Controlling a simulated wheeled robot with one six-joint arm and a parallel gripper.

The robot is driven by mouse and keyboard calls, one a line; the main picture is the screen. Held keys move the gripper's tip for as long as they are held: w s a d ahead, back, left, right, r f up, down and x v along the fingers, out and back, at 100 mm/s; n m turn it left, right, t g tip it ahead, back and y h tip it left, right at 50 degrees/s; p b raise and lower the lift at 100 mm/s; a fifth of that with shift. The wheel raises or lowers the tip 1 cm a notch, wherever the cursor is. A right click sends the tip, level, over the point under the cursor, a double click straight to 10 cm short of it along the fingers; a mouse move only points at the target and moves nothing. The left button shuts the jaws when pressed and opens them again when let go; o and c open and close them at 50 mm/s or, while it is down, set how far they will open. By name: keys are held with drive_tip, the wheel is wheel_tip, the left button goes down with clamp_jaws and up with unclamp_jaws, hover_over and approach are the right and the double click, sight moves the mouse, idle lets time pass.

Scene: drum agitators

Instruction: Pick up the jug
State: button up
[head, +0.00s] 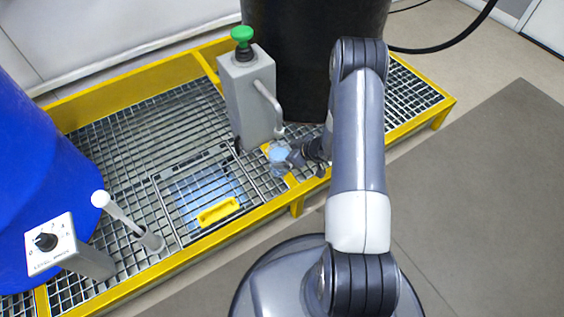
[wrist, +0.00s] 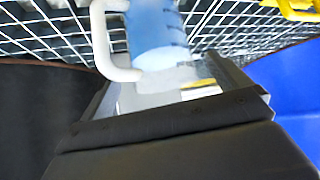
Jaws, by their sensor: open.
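The jug is a small translucent light-blue vessel (head: 279,155) on the grating near the front yellow edge, just below the end of a grey spout. In the wrist view the jug (wrist: 157,38) fills the top middle, straight ahead, with band marks on its side. My gripper (head: 296,157) is at the jug's right side in the head view, low over the platform. In the wrist view my gripper (wrist: 172,88) is open, its two jaws spread to either side of the jug's near part. Whether they touch it I cannot tell.
A grey post with a green button (head: 242,36) and a bent spout (head: 268,100) stands close behind the jug. A black drum (head: 300,60) and blue drum (head: 35,170) flank the grating. A yellow-handled hatch (head: 218,211) lies left.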

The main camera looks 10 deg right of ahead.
sight(281, 155)
drive_tip(key=b+x, duration=0.1)
drive_tip(key=x, duration=0.3)
drive_tip(key=shift+a+b, duration=0.15)
drive_tip(key=shift+b, duration=0.15)
drive_tip(key=c, duration=1.4)
drive_tip(key=shift+r, duration=0.2)
